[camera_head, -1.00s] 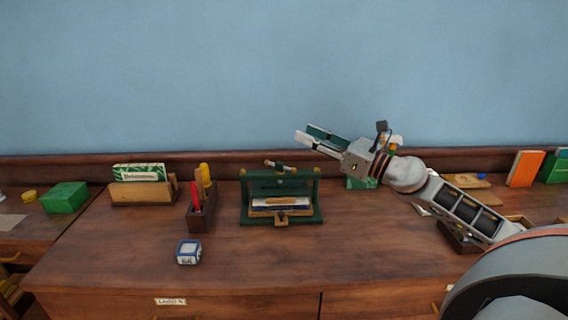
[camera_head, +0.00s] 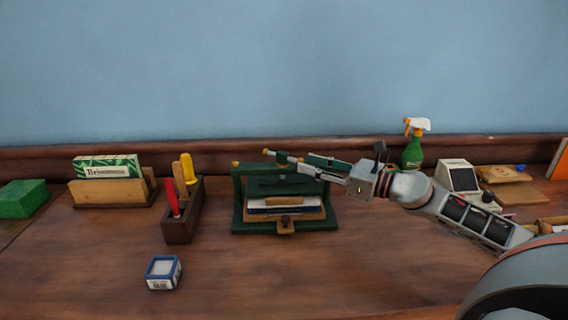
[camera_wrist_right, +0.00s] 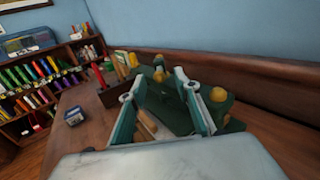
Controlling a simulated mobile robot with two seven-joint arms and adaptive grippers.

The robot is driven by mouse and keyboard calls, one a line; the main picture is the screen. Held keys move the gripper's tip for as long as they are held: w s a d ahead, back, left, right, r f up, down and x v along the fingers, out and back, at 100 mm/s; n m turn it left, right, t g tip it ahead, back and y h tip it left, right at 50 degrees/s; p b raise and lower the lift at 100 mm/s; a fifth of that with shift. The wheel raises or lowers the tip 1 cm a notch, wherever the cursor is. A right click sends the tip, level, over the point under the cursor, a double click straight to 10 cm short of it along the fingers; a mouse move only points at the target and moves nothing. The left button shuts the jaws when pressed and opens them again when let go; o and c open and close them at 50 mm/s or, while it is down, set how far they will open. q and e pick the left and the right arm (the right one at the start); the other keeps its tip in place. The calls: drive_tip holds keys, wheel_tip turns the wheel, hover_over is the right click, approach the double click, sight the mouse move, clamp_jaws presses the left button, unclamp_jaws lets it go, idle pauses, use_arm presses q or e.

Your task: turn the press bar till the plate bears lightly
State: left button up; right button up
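The green press (camera_head: 238,210) stands on the wooden desk, with books or paper stacked under its dark green plate (camera_head: 284,185). The press bar (camera_head: 281,156) lies across the top, with brass knobs. It also shows in the right wrist view, with a brass knob (camera_wrist_right: 159,76) beyond and between the fingertips. My right gripper (camera_head: 306,163) is at the right end of the bar, fingers pointing left. In the right wrist view my right gripper (camera_wrist_right: 155,88) has its two fingers spread apart. I cannot tell whether a finger touches the bar. My left gripper is not in view.
Left of the press stand a wooden holder (camera_head: 181,228) with red and yellow tools, a blue-and-white box (camera_head: 163,272) and a card rack (camera_head: 112,194). A spray bottle (camera_head: 411,153) and a small white device (camera_head: 458,178) stand behind my right arm.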

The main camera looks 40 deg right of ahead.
sight(288, 156)
drive_tip(key=shift+w+a+r, duration=0.3)
drive_tip(key=shift+w+a, duration=0.05)
drive_tip(key=shift+w, duration=0.05)
drive_tip(key=shift+x, duration=2.6)
drive_tip(key=shift+w+a+f, duration=0.1)
drive_tip(key=shift+w+a, duration=0.1)
drive_tip(key=shift+w, duration=0.55)
drive_tip(key=shift+c, duration=0.4)
clamp_jaws()
